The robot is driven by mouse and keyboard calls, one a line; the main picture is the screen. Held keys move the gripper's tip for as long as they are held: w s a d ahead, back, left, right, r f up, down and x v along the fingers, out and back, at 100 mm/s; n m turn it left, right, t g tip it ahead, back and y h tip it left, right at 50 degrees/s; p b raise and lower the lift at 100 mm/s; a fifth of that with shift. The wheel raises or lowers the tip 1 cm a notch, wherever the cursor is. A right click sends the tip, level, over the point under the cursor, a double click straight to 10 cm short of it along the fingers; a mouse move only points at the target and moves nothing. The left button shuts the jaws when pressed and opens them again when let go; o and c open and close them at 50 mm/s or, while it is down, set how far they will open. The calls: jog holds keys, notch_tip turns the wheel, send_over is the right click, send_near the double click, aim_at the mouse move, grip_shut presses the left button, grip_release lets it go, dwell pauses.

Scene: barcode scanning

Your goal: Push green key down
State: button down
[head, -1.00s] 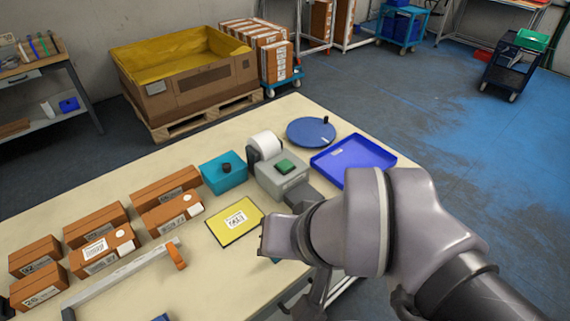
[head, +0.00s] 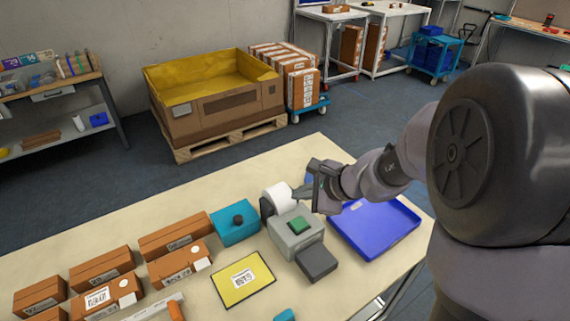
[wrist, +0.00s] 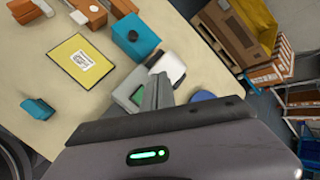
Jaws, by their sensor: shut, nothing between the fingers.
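The green key (head: 299,225) sits on top of a grey label printer (head: 291,239) with a white paper roll (head: 278,197) at its back. The key looks raised. My gripper (head: 300,193) is just behind and to the right of the key in the head view, by the paper roll. In the wrist view, my gripper's fingers (wrist: 158,88) are shut, empty, and cover part of the printer (wrist: 128,92). A part of the green key (wrist: 138,96) shows just left of the fingers. I cannot tell how high the fingers are above the printer.
A teal box with a black knob (head: 235,228) stands left of the printer. A blue tray (head: 377,228) lies to its right. A yellow sheet with a label (head: 242,279) lies in front on the table. Several brown boxes (head: 177,239) stand further left.

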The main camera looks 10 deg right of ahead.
jog(key=shift+w+d+f+m, duration=0.4)
jog(key=shift+w+d, duration=0.15)
jog(key=shift+d, duration=0.05)
jog(key=b, duration=0.7)
send_over(302, 225)
notch_tip(302, 225, down, 8)
jog(key=shift+f, duration=0.1)
jog(key=shift+f+b, duration=0.3)
jog(key=shift+f, duration=0.05)
dwell(1.2)
jog(key=shift+f+b, duration=0.4)
jog(key=shift+b, duration=0.15)
